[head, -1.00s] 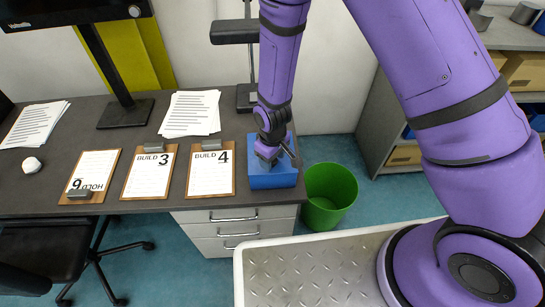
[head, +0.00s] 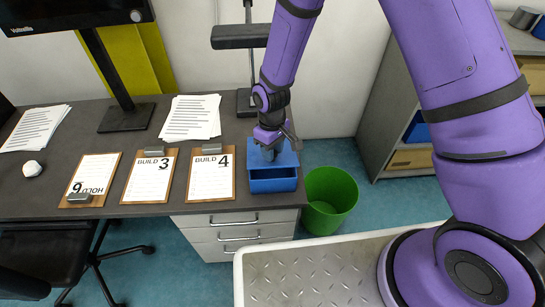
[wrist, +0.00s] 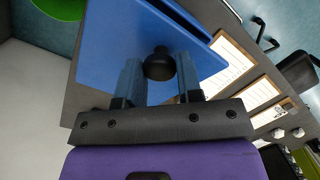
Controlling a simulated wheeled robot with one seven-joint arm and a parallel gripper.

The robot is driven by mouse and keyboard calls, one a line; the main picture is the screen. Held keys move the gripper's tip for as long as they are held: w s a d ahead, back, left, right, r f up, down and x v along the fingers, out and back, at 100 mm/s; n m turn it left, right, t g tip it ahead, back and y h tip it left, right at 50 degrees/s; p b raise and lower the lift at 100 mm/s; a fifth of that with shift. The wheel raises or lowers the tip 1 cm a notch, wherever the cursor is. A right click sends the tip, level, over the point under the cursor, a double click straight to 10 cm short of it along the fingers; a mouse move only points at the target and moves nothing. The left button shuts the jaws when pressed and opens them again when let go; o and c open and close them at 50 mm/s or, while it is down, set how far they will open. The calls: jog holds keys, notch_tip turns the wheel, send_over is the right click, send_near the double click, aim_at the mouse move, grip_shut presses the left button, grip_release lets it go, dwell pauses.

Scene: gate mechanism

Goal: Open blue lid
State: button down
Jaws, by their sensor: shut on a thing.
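The blue box (head: 273,186) stands at the right end of the desk. Its blue lid (head: 287,158) is tilted up at the front, and a dark gap shows between it and the box's front wall. My gripper (head: 269,152) is over the lid. In the wrist view the lid (wrist: 115,35) fills the upper middle, with a round black knob (wrist: 159,64) on it. The two fingers of my gripper (wrist: 160,78) are closed on either side of this knob. The inside of the box is mostly hidden by the lid.
Clipboards (head: 212,176) lie on the desk (head: 60,150) just left of the box. A lamp stand (head: 246,100) is behind it. A green bin (head: 330,198) stands on the floor at right, beside white drawers (head: 238,232). Shelving (head: 400,110) is further right.

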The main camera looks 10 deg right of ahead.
jog(key=w+r, duration=0.6)
jog(key=w, duration=0.2)
jog(key=shift+d, duration=0.4)
jog(key=shift+w, duration=0.15)
jog(key=c, duration=0.9)
grip_release()
jog(key=shift+d+f, duration=0.1)
jog(key=shift+f, duration=0.05)
jog(key=shift+o, duration=0.6)
jog(key=shift+w+a, duration=0.1)
jog(key=shift+a, duration=0.1)
jog(key=shift+a, duration=0.1)
